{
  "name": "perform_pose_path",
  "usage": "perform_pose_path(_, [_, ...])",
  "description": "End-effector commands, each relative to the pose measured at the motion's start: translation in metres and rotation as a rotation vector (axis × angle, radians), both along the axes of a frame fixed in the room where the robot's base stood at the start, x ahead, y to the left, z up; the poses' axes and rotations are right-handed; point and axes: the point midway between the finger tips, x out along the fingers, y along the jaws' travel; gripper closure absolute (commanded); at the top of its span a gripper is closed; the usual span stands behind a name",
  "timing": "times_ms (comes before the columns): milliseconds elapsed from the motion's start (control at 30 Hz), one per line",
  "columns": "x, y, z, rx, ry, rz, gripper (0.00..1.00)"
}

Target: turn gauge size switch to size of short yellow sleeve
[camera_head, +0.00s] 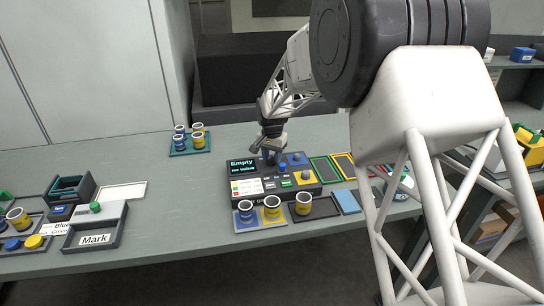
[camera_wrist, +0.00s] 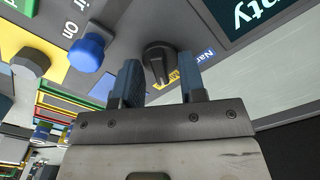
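The size switch is a black knob (camera_wrist: 157,60) with a blue label starting "Nar" and a yellow label beside it. My gripper (camera_wrist: 161,82) has its two blue fingers apart on either side of the knob, with gaps visible. In the head view my gripper (camera_head: 271,154) points down at the back of the gauge panel (camera_head: 252,187), whose display reads "Empty, no value". Yellow sleeves stand at the panel's front, one in the middle (camera_head: 272,208) and one at right (camera_head: 303,204). I cannot tell which yellow sleeve is the short one.
A blue knob (camera_wrist: 88,52) labelled "On" sits close to my fingers. A blue sleeve (camera_head: 245,210) stands front left. A teal rack (camera_head: 190,149) holds several sleeves. A box marked "Mark" (camera_head: 95,239) is at left. The table between is clear.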

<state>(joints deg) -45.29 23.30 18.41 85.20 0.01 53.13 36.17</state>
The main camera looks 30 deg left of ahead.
Motion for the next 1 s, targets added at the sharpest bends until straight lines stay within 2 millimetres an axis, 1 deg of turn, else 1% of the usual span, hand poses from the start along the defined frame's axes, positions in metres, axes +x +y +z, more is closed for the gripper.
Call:
perform_pose_path(267, [0.000,0.000,0.000,0.000,-0.001,0.000,0.61])
perform_pose_path(467, [0.001,0.000,0.008,0.001,-0.002,0.000,0.61])
perform_pose_path(567, [0.001,0.000,0.016,0.001,-0.002,0.000,0.61])
perform_pose_path(1000, [0.000,0.000,0.068,0.001,-0.001,0.000,0.61])
